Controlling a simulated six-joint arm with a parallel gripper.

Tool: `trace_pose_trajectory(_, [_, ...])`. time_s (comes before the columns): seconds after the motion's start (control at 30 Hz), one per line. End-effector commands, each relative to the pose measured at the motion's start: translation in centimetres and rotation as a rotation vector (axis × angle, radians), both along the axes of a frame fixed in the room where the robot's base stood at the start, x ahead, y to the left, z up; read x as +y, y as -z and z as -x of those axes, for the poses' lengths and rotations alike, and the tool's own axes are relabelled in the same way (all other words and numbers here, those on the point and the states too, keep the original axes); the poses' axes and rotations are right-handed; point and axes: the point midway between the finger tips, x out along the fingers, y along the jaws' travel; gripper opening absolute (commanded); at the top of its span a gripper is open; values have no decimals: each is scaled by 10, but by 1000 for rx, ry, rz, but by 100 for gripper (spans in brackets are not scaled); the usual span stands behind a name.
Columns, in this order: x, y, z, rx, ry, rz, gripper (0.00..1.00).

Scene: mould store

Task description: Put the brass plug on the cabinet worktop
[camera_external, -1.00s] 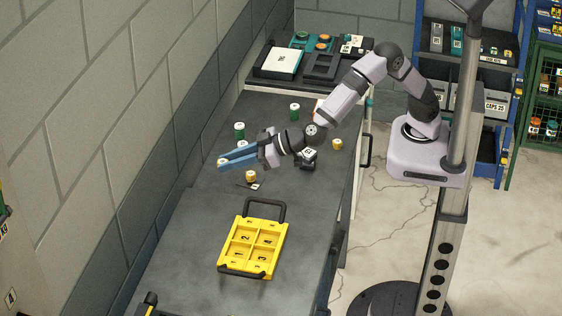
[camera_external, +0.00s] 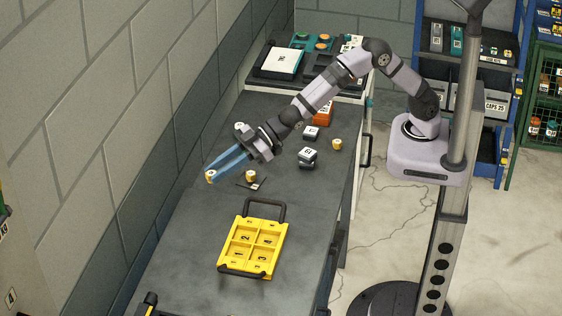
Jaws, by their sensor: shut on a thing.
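My gripper (camera_external: 216,170) has long blue fingers and is shut on a brass plug (camera_external: 211,177), a small golden cylinder with a pale top. It holds the plug over the left side of the dark grey cabinet worktop (camera_external: 190,245). I cannot tell whether the plug touches the surface. Another similar brass plug (camera_external: 251,176) stands on the worktop just right of the fingers. A third (camera_external: 337,144) stands near the right edge.
A yellow compartment tray (camera_external: 253,239) with black handles lies in front. Dark blocks with white tops (camera_external: 308,158) (camera_external: 311,133) and an orange block (camera_external: 324,114) stand under or beside my arm. A thin dark item with a label (camera_external: 256,185) lies near the middle plug.

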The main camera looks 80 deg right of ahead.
Motion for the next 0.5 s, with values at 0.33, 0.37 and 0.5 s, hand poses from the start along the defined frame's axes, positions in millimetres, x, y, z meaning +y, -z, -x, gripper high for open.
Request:
trace_pose_trajectory(0.33, [-9,22,-4,3,-142,0,0])
trace_pose_trajectory(0.37, [-11,26,-4,4,-158,1,0])
trace_pose_trajectory(0.5, [-31,49,-9,6,-233,1,0])
